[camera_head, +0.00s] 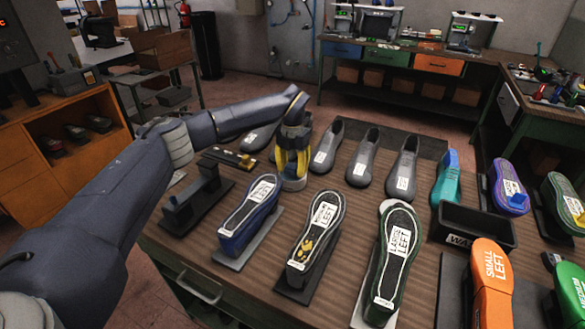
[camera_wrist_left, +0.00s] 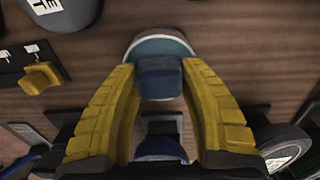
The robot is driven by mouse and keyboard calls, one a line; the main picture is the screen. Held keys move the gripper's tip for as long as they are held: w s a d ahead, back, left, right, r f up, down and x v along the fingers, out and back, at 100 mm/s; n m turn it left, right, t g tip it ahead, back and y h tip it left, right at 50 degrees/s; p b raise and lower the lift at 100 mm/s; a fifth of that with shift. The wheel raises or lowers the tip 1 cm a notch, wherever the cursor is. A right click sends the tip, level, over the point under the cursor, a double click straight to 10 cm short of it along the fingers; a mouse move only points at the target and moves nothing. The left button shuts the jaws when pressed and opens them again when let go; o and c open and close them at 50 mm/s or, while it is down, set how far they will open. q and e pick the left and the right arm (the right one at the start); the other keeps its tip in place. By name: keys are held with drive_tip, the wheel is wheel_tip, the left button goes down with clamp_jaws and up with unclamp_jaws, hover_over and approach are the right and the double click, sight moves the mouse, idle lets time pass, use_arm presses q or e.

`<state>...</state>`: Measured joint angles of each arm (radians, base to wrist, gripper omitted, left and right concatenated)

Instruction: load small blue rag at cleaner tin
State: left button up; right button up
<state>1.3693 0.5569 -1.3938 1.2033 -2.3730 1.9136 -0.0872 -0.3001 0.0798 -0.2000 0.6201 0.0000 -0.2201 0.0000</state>
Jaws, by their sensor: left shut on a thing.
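The cleaner tin (camera_head: 293,184) is a low round tin with a pale rim, standing on the bench among the shoe lasts. In the left wrist view the tin (camera_wrist_left: 183,45) shows a teal inside. My left gripper (camera_head: 291,174) points down over the tin, its yellow fingers close above it. In the left wrist view the fingers are shut on a small dark blue rag (camera_wrist_left: 160,78), which overlaps the near part of the tin's opening. I cannot tell whether the rag touches the tin. My right gripper is in neither view.
Soles labelled left, a blue one (camera_head: 248,217) and a dark one (camera_head: 316,238), stand in front of the tin. Grey shoes (camera_head: 363,158) stand behind and right. A black holder with a yellow piece (camera_head: 232,158) lies left. A black bin (camera_head: 474,228) stands right.

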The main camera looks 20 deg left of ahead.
sight(294, 167)
use_arm(q)
drive_tip(key=shift+f, duration=0.55)
idle(0.9)
drive_tip(key=shift+r, duration=0.1)
drive_tip(key=shift+r, duration=3.45)
drive_tip(key=shift+s+d+r+m, duration=0.25)
drive_tip(key=shift+s+d+m, duration=0.05)
drive_tip(key=shift+m, duration=0.6)
drive_tip(key=s+d+m, duration=0.3)
drive_tip(key=s+m, duration=0.8)
drive_tip(key=m, duration=0.5)
drive_tip(key=s+d+r+m, duration=0.1)
drive_tip(key=s+d+m, duration=0.2)
drive_tip(key=s+m, duration=0.7)
drive_tip(key=m, duration=0.7)
drive_tip(key=shift+s+r, duration=0.3)
drive_tip(key=shift+s, duration=0.05)
